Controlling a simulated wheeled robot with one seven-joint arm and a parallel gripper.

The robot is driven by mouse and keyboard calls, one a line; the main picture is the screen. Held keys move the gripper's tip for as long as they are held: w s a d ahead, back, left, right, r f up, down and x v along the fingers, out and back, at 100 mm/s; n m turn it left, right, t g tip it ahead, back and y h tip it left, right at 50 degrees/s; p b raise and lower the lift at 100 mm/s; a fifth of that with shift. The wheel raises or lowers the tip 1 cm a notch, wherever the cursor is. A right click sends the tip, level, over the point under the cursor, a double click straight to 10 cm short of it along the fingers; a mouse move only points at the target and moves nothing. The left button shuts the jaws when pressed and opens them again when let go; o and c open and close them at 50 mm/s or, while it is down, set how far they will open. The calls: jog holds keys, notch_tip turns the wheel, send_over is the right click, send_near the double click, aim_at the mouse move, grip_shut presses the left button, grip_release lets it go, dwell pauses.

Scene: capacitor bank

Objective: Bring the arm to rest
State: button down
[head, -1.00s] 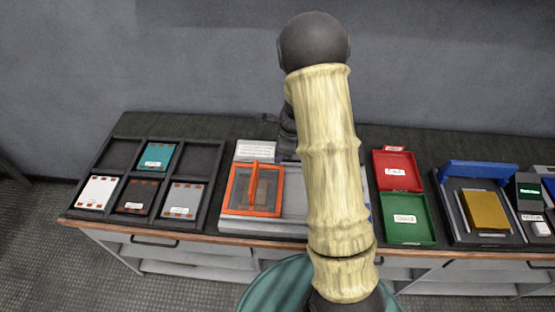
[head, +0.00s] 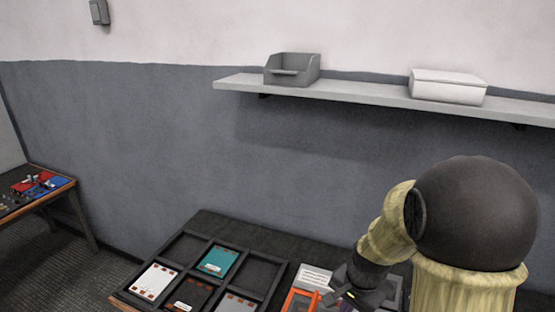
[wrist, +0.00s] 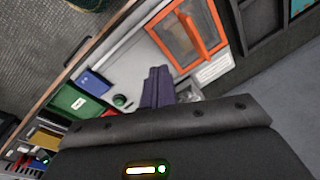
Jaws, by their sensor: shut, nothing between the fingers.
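My gripper (wrist: 157,88) shows in the wrist view with its two dark purple fingers together and nothing between them. It points over a pale grey panel on the bench, beside an orange-framed clear cover (wrist: 186,37). In the head view my gripper (head: 335,298) is small and low in the picture, at the right end of the orange frame (head: 298,301). My arm bends at a large dark joint at the right and reaches down to the left. Whether the fingers touch anything below is not clear.
A black compartment tray (head: 266,279) holds a teal card (head: 217,261) and several others. A wall shelf (head: 362,92) carries a grey bin (head: 292,70) and a white box (head: 447,87). A green tray (wrist: 80,104) lies on the bench. A side table (head: 62,190) stands left.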

jog(key=s+a+r+n+t+h, duration=0.1)
jog(key=s+r+n, duration=0.2)
jog(key=s+n, duration=0.4)
jog(key=shift+s+a+r+n, duration=0.2)
jog(key=shift+s+n, duration=0.1)
jog(key=shift+n, duration=0.9)
jog(key=shift+w+d, duration=0.1)
